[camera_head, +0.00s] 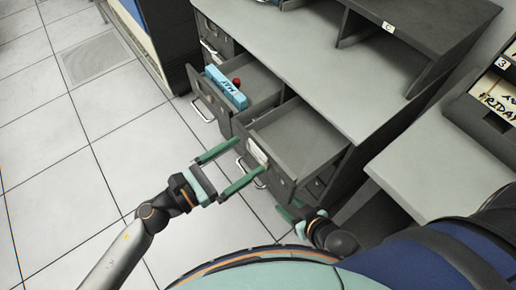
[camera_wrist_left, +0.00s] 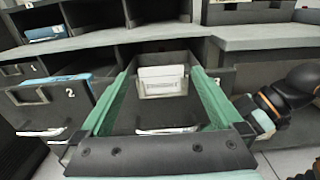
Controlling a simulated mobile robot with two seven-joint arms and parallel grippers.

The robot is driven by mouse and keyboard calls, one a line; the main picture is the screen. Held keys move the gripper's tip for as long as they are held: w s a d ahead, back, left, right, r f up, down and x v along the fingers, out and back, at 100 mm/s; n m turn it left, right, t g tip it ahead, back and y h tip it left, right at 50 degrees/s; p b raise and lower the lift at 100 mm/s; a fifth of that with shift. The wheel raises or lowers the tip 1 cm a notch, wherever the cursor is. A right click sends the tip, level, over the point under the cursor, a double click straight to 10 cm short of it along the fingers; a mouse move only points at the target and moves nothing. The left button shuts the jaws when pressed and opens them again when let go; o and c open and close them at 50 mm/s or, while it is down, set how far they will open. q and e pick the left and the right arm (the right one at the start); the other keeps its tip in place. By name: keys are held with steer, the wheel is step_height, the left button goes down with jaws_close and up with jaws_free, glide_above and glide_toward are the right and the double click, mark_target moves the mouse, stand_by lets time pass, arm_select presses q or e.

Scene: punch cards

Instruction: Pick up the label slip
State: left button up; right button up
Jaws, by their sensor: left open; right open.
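The label slip (camera_head: 257,151) is a small white card with printed text, upright at the front of the right-hand open drawer (camera_head: 300,143). In the left wrist view the slip (camera_wrist_left: 162,84) is centred between the fingers. My left gripper (camera_head: 250,157) is open and empty, its green fingers reaching toward the drawer front on either side of the slip. It also shows in the left wrist view (camera_wrist_left: 164,76). I cannot tell whether the fingers touch anything. My right gripper (camera_head: 293,212) is low beside the cabinet, partly hidden by my arm, and holds nothing visible.
The grey desk top (camera_head: 300,55) is above the drawers. A black tray with cards (camera_head: 497,100) is at right. Tiled floor at left is clear.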

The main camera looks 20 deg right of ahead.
mark_target(257, 149)
arm_select(q)
steer(key=x, duration=0.5)
steer(key=shift+f+p, duration=0.2)
steer(key=shift+p, duration=0.2)
steer(key=c, duration=1.1)
steer(key=shift+a, duration=0.1)
steer(key=shift+r, duration=0.1)
